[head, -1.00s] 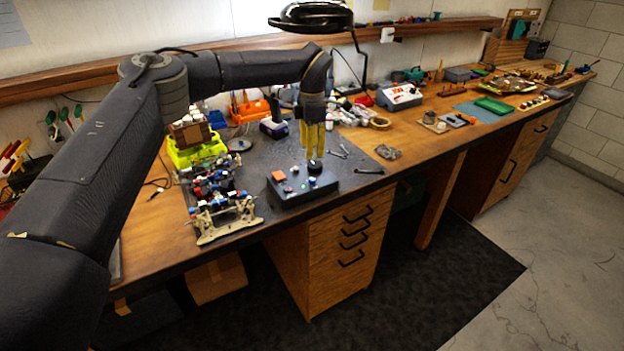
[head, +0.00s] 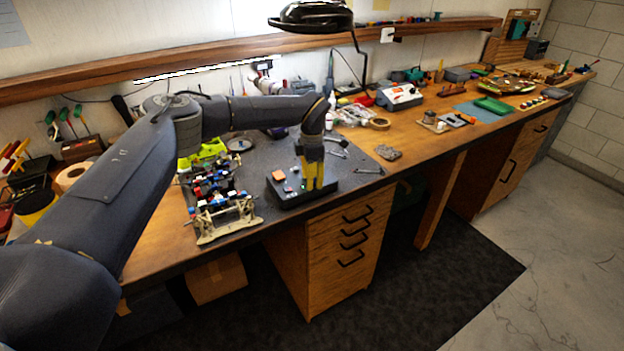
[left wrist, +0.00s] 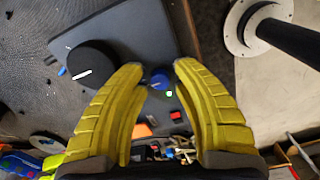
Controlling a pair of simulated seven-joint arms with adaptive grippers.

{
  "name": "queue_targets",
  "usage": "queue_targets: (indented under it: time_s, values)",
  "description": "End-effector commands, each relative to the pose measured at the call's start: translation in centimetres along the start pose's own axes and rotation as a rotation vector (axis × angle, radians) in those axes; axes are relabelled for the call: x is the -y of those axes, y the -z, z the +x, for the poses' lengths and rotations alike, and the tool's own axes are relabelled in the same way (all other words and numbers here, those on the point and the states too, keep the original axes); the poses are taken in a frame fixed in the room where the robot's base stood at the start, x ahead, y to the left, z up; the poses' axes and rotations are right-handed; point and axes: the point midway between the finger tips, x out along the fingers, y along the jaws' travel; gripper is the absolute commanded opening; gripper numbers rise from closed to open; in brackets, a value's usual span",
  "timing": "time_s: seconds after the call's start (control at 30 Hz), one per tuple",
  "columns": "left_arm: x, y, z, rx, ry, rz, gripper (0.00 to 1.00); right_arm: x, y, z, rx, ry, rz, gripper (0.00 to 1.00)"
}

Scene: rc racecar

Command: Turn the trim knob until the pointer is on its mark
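The dark control box (head: 287,201) lies on the grey bench mat, near the front edge. In the left wrist view its panel (left wrist: 135,35) carries a large black knob (left wrist: 92,65) with a white pointer line, and a small blue knob (left wrist: 160,80). A small blue mark (left wrist: 62,71) shows beside the black knob. I cannot tell which knob is the trim knob. My left gripper (head: 313,186) points down over the box's right part and hides the knobs in the head view. In the left wrist view its yellow fingers (left wrist: 158,70) are apart, with the blue knob between their tips. My right gripper is not in view.
A partly built car chassis (head: 222,205) stands left of the box. A grey lump (head: 388,153) and loose tools (head: 368,170) lie to the right. The bench beyond has free room.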

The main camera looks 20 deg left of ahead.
Motion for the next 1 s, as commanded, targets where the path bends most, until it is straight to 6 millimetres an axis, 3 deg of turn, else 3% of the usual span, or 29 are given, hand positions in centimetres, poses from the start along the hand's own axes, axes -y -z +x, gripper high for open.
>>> queue_targets:
  time_s: [0.23,0.5,1.0]
  values:
    - [0.00,-0.01,0.00,0.000,0.000,0.000,0.30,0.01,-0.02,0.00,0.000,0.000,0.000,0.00]
    - [0.00,-0.01,-0.02,0.000,0.000,0.000,0.00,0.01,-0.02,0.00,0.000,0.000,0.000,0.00]
    - [-0.03,0.00,-0.05,0.000,0.000,-0.042,0.00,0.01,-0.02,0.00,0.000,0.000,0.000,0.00]
